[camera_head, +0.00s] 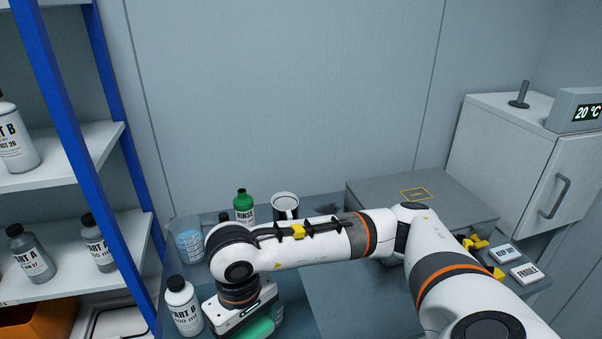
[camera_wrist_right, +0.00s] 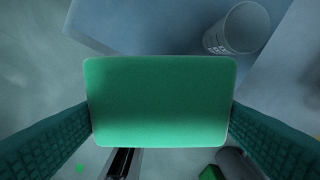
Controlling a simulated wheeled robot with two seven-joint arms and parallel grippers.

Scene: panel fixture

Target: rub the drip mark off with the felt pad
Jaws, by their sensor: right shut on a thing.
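The felt pad is a green rounded rectangle (camera_wrist_right: 160,92) filling the middle of the right wrist view. My right gripper (camera_wrist_right: 160,120) is shut on it, with a dark ribbed finger at each side. In the head view, the pad's green edge (camera_head: 262,328) shows at the bottom, under my right wrist. A dark smudge (camera_head: 325,209) lies on the table behind my right forearm, beside the mug; it may be the drip mark. My forearm hides part of the table there. My left gripper is not in view.
A grey box (camera_head: 450,205) is at the right back. Blue-framed shelves stand at left. Table is bare at centre front.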

